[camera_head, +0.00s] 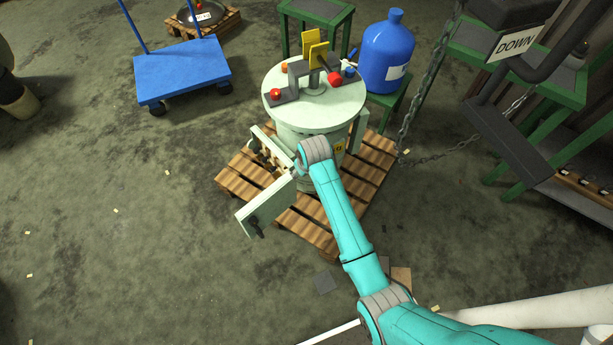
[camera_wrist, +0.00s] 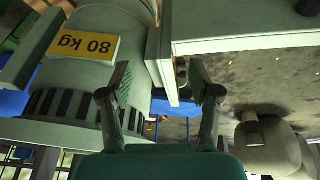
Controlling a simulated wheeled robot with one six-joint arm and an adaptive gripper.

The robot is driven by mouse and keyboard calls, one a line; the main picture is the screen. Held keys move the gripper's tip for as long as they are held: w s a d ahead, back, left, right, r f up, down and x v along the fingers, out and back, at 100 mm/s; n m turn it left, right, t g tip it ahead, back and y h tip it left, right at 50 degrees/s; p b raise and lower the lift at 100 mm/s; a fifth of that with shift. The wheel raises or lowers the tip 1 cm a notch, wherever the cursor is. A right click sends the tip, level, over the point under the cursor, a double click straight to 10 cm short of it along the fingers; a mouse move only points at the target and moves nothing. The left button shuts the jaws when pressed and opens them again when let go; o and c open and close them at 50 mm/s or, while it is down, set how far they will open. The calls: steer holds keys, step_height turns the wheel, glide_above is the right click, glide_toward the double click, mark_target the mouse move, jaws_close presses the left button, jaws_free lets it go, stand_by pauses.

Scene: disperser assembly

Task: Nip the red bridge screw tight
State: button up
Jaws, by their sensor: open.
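The pale green disperser (camera_head: 290,122) stands on a wooden pallet, with a grey bridge (camera_head: 297,77) across its round top. A red knob (camera_head: 276,93) sits at the bridge's left end. A larger red knob (camera_head: 335,79) is near its right side; I cannot tell which is the bridge screw. Neither shows in the wrist view. My gripper (camera_wrist: 160,93) is open and empty, below top level beside the disperser's body. A pale panel edge (camera_wrist: 163,58) shows beyond and between its fingers. In the head view my wrist hides the gripper.
A pale door (camera_head: 267,203) swings out at the disperser's front left. A blue canister (camera_head: 387,52) stands close behind right. A chain (camera_head: 418,85) and a dark frame with a "DOWN" sign (camera_head: 515,40) hang at right.

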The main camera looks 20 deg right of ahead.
steer(key=shift+s+f+t, duration=0.3)
steer(key=shift+s+f, duration=0.4)
steer(key=shift+s, duration=0.35)
steer(key=s+m+t, duration=0.1)
steer(key=s+t, duration=0.4)
steer(key=s, duration=2)
steer(key=s+r+t, duration=0.2)
steer(key=s+r, duration=0.7)
steer(key=r, duration=0.3)
steer(key=s+r+m+t, duration=0.1)
steer(key=s+r+t, duration=0.2)
steer(key=s+r, duration=0.6)
step_height(320, 180, up, 3)
steer(key=shift+s+d+r+m, duration=0.1)
steer(key=shift+s+d+m, duration=0.2)
steer(key=shift+s, duration=0.1)
